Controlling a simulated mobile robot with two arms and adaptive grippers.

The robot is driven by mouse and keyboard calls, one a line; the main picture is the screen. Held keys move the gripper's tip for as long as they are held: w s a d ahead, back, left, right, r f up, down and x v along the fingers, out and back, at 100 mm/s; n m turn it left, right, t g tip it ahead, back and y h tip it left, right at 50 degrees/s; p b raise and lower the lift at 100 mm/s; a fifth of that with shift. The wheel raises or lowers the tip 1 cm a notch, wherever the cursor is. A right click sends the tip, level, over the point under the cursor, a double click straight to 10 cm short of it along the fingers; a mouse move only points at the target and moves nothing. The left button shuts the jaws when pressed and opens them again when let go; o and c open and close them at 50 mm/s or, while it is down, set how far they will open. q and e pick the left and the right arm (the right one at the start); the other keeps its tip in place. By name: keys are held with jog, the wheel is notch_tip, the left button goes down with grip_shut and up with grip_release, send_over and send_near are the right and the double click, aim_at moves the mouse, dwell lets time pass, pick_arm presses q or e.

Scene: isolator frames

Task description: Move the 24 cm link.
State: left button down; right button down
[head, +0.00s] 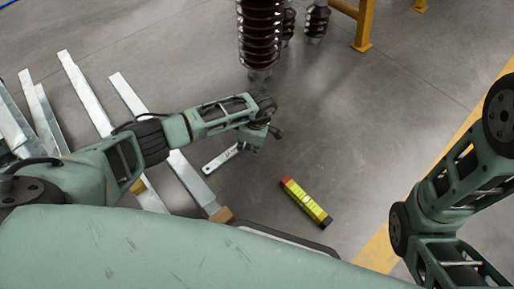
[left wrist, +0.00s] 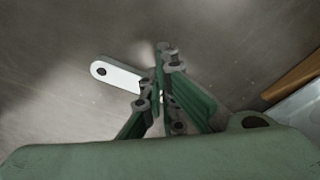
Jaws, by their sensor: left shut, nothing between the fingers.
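A flat, pale link (head: 222,158) with a round hole at its end lies on the grey floor, left of my left gripper (head: 254,146) in the head view. It also shows in the left wrist view (left wrist: 120,76), where its right end is hidden behind the fingers. My left gripper (left wrist: 166,56) is shut and empty, pointing down over the hidden end of the link. I cannot tell whether the fingers touch it. My right arm stands at the right edge of the head view, and its gripper is out of the picture.
A yellow spirit level (head: 306,202) lies on the floor to the right. Several long metal bars (head: 84,92) lie at the left, one beside a wooden block (head: 221,215). Brown ribbed insulators (head: 262,35) and a yellow stand (head: 363,25) are at the back.

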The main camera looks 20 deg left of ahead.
aim_at(235, 151)
pick_arm(q)
jog(key=a+b, duration=0.1)
jog(key=a, duration=0.3)
jog(key=a+b, duration=0.1)
jog(key=a, duration=0.1)
jog(key=shift+s+a+f+b, duration=0.3)
jog(key=shift+s+a+b, duration=0.05)
jog(key=shift+s, duration=0.05)
jog(key=shift+d+f+b, duration=0.15)
jog(key=shift+f+b, duration=0.15)
jog(key=shift+b, duration=0.3)
jog(key=shift+f, duration=0.15)
jog(key=shift+w+d+p, duration=0.1)
jog(key=shift+d+p, duration=0.2)
jog(key=shift+d, duration=0.75)
jog(key=shift+d+f, duration=0.2)
jog(key=shift+d, duration=0.05)
jog(key=shift+r, duration=0.1)
